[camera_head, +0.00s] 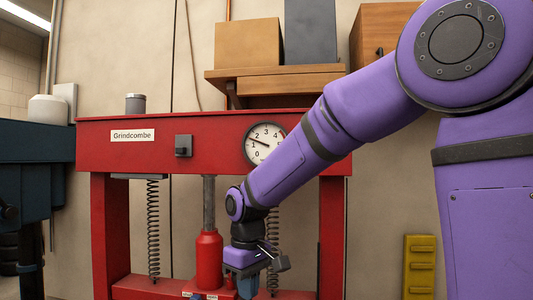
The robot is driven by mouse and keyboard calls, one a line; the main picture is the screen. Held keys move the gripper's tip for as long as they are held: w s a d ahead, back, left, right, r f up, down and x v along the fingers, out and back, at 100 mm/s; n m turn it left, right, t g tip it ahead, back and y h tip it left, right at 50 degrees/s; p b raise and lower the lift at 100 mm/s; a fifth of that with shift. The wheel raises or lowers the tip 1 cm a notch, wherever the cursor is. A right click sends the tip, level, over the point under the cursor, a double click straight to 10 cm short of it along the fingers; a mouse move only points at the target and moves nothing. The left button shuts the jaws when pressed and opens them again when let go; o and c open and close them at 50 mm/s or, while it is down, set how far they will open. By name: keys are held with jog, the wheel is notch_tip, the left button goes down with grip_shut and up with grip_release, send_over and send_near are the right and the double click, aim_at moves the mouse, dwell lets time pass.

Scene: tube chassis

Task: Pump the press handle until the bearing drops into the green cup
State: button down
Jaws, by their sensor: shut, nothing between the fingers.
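A red hydraulic press (215,128) labelled Grindcombe stands in the middle. Its round gauge (264,143) has the needle between 1 and 2. A red jack (208,260) with a grey ram stands under the top beam, between two coil springs. My gripper (248,288) hangs pointing down just right of the jack, in front of the press, shut and empty. A small dark block and thin metal pieces (277,264) show beside my wrist; I cannot tell whether they belong to the handle. The press handle is not clearly seen. The bearing and green cup are not in view.
A shelf (275,82) with boxes is on the wall above the press. A dark blue bench or machine (25,175) stands at left. A yellow rack (419,266) is at lower right. My purple arm crosses the press's right side.

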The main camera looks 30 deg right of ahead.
jog(key=shift+f, duration=4.1)
jog(key=shift+r, duration=5.6)
notch_tip(320, 180, up, 5)
jog(key=s+d+f+m+t, duration=0.1)
jog(key=s+d+m+t, duration=0.1)
jog(key=s, duration=0.8)
jog(key=s+d+f+m+t, duration=0.1)
jog(key=s+d, duration=0.4)
jog(key=s, duration=0.6)
jog(key=shift+m+t, duration=0.9)
jog(key=shift+t, duration=0.3)
